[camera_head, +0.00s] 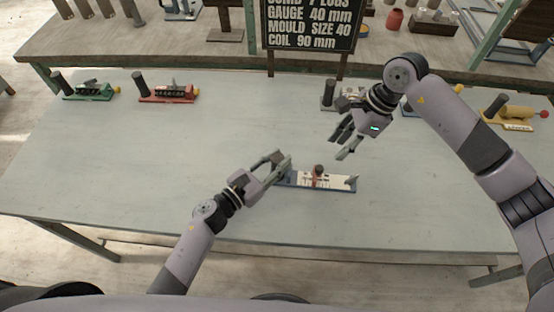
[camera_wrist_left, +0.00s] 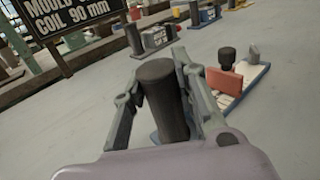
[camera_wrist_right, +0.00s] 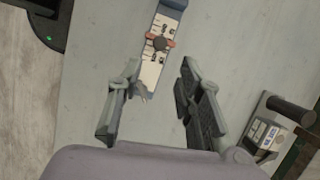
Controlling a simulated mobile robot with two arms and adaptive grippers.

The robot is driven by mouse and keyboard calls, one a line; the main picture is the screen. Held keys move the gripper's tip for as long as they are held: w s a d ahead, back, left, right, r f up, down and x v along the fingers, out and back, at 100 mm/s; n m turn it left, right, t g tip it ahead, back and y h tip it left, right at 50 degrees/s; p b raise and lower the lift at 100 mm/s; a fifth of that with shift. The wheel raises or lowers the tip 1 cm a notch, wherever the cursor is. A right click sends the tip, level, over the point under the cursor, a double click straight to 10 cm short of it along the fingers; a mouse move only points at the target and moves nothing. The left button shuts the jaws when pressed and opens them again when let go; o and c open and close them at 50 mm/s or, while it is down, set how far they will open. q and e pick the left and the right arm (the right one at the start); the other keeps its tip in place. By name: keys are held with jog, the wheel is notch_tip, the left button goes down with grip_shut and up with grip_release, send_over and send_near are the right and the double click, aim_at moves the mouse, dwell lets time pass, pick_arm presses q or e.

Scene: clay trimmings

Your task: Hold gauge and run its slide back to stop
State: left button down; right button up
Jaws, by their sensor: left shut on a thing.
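The gauge (camera_head: 335,183) lies flat on the table, a white scale plate on a blue base. Its red slide (camera_head: 317,175) with a dark knob stands around the middle of the scale; the slide also shows in the left wrist view (camera_wrist_left: 224,80). My left gripper (camera_head: 281,164) is shut on the dark upright post (camera_wrist_left: 163,95) at the gauge's left end. My right gripper (camera_head: 340,146) is open and empty, above and behind the gauge's right part. In the right wrist view the gauge (camera_wrist_right: 153,72) runs away between and beyond the open fingers (camera_wrist_right: 160,90).
A green device (camera_head: 88,92) and a red device (camera_head: 168,95) stand at the back left. A yellow device (camera_head: 517,115) stands at the back right. A grey device (camera_head: 345,98) and a blue one stand behind my right gripper. A lettered board (camera_head: 308,22) stands behind. The table's front left is clear.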

aim_at(319, 167)
jog(key=shift+o, duration=0.2)
jog(key=shift+o, duration=0.5)
jog(key=shift+a+r, duration=0.15)
jog(key=shift+a, duration=0.1)
jog(key=a+r+n+h, duration=0.2)
jog(key=a+h, duration=0.2)
jog(key=shift+t, duration=0.3)
jog(key=f, duration=1.1)
jog(key=shift+s+d+f, duration=0.15)
jog(key=shift+s+f, duration=0.1)
jog(key=shift+s, duration=0.1)
jog(key=shift+c, duration=0.3)
grip_shut()
